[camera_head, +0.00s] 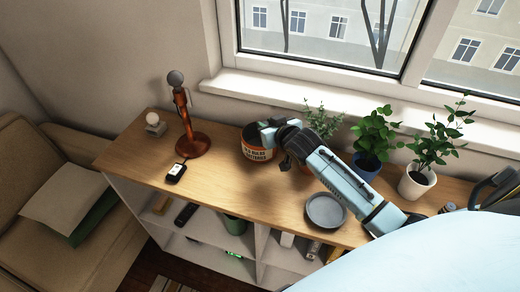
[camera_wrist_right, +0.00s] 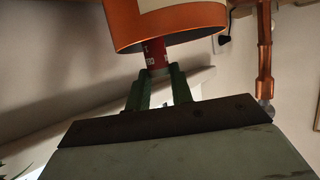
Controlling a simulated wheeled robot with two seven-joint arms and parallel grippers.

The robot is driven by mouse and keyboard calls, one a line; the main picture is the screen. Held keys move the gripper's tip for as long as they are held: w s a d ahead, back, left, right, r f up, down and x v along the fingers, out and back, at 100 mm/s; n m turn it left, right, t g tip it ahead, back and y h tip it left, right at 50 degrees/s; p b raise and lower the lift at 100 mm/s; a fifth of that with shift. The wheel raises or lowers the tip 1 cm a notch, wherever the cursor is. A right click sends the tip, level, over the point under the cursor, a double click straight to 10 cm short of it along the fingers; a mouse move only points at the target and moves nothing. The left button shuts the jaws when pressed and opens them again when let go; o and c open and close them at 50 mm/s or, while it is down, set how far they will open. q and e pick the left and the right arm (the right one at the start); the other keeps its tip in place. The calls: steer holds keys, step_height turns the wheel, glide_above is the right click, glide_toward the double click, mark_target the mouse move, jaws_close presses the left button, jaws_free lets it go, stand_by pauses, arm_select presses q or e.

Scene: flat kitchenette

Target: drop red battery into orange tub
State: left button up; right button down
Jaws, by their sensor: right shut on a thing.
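The orange tub (camera_head: 258,155) stands on the wooden top against the wall below the window, its printed label facing front. My right gripper (camera_head: 266,133) is at the tub's rim, reaching in from the right. In the right wrist view the gripper's green fingers (camera_wrist_right: 158,88) are shut on the red battery (camera_wrist_right: 154,57). The battery's far end is hidden behind the edge of the orange tub (camera_wrist_right: 170,28). I cannot tell how far it is over the opening. The battery cannot be made out in the head view. My left gripper is not in view.
A copper-coloured stand (camera_head: 190,130) is left of the tub, with a small black device (camera_head: 176,172) in front. Potted plants (camera_head: 370,155) line the back right. A grey round dish (camera_head: 325,210) lies under my arm. The wooden top before the tub is clear.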

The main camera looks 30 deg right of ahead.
steer(key=c, duration=1.1)
jaws_free()
steer(key=shift+c, duration=0.2)
steer(key=p+v, duration=0.1)
steer(key=v, duration=1.2)
steer(key=shift+s, duration=0.25)
